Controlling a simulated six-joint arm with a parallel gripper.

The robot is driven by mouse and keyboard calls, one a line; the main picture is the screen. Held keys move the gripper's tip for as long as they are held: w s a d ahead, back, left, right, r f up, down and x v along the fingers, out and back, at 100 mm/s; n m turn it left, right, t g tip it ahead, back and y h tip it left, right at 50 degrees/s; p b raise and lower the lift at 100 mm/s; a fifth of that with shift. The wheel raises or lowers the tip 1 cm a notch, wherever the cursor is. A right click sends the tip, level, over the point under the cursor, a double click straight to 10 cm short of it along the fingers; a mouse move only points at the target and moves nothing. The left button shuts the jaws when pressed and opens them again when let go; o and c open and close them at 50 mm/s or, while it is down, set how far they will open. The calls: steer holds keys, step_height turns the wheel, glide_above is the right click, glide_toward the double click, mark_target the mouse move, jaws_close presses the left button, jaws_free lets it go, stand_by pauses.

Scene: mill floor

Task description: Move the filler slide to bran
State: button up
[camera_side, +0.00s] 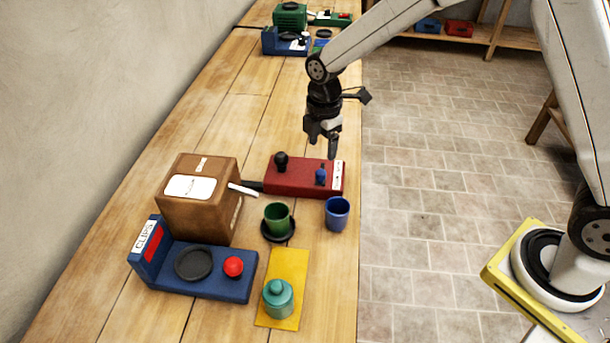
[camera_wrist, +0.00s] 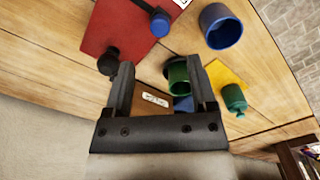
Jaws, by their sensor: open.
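A red flat unit (camera_side: 300,187) lies on the bench, with a black knob (camera_side: 281,160), a blue knob (camera_side: 320,176) and a white label (camera_side: 338,174) too small to read. It also shows in the wrist view (camera_wrist: 110,28). I cannot make out the word bran or which part is the filler slide. A brown box (camera_side: 200,212) with white labels stands to its left, and a white bar (camera_side: 243,189) sticks out toward the red unit. My gripper (camera_side: 322,143) is open and empty, above the red unit's far side. In the wrist view its fingers (camera_wrist: 157,78) are spread apart.
A green cup (camera_side: 277,218) stands on a dark saucer, beside a blue cup (camera_side: 337,214). Nearer are a blue unit (camera_side: 210,283) with a red knob and a yellow mat (camera_side: 290,262) bearing a teal jar (camera_side: 278,298).

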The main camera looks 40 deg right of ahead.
mark_target(321, 172)
steer(key=shift+f, duration=0.2)
steer(key=shift+f, duration=3.75)
jaws_close()
